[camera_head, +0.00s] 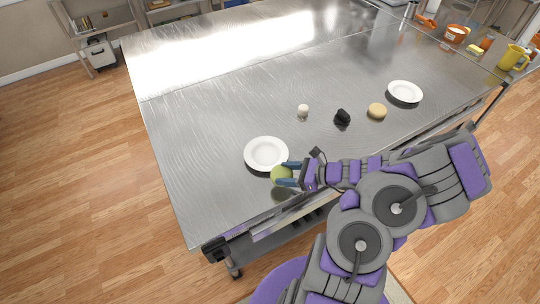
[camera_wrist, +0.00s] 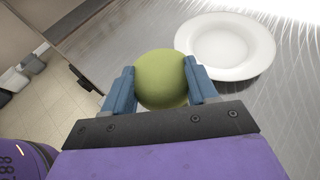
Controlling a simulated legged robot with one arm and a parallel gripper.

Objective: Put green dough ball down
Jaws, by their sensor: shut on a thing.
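The green dough ball (camera_head: 281,175) is held between the two blue fingers of my gripper (camera_head: 288,173), near the front left edge of the metal table. The wrist view shows the ball (camera_wrist: 161,78) with a finger of my gripper (camera_wrist: 162,88) on each side. A dark patch, which looks like a shadow or reflection, lies on the table below the ball in the head view, so the ball seems to be above the surface. A white plate (camera_head: 266,153) stands just behind the ball; in the wrist view the plate (camera_wrist: 226,47) is to its upper right and looks empty.
On the metal table (camera_head: 200,120) lie a small whitish ball (camera_head: 303,111), a black lump (camera_head: 342,117) and a tan ball (camera_head: 377,111). A second white plate (camera_head: 405,92) is farther right. A yellow mug (camera_head: 513,57) stands at the far right. The table's left part is clear.

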